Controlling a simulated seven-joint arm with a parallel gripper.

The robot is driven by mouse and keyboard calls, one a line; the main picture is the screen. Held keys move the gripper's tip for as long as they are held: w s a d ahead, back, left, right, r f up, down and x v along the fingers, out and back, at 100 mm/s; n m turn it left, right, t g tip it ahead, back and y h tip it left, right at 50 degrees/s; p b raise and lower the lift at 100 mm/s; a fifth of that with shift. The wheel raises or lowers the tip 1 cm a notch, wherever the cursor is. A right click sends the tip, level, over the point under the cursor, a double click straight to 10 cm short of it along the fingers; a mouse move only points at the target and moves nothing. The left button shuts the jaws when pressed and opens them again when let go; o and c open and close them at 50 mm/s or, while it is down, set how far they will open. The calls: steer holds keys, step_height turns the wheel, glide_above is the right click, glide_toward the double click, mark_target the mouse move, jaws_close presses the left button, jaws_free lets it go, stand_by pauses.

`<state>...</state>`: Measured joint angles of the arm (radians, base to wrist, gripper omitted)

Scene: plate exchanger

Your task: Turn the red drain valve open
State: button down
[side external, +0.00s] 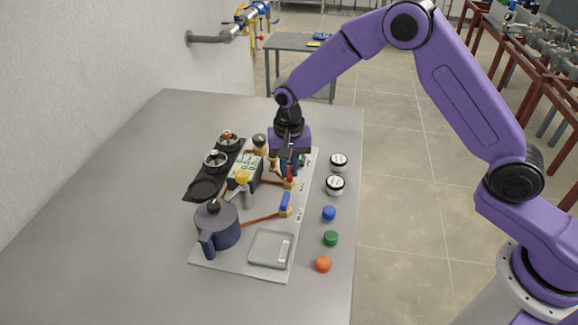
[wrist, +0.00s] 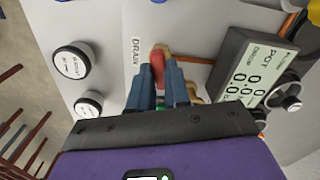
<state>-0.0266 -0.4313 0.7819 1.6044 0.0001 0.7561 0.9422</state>
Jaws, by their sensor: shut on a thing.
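The red drain valve handle (wrist: 157,63) shows in the wrist view beside the printed word DRAIN on the light panel. It also shows in the side view (side external: 290,174), above its brass body (side external: 289,184). My gripper (wrist: 158,76) points down at the panel, with its two blue fingers on either side of the red handle. In the side view my gripper (side external: 292,164) is at the valve and shut on the handle. The lower part of the handle and much of the valve body are hidden by the fingers. I cannot tell the exact handle angle.
A digital display box (side external: 246,169) stands close left of the valve. A blue-handled valve (side external: 285,205) and a dark pot (side external: 216,226) are nearer the camera. White-topped jars (side external: 335,185) and coloured caps (side external: 330,238) stand to the right. The table's left side is clear.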

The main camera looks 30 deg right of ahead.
mark_target(289, 171)
steer(key=n, duration=0.7)
steer(key=shift+r, duration=0.1)
steer(key=n, duration=0.4)
steer(key=shift+w, duration=0.1)
steer(key=shift+n, duration=1.9)
steer(key=c, duration=1.1)
jaws_free()
step_height(289, 171, up, 17)
steer(key=shift+r, duration=0.2)
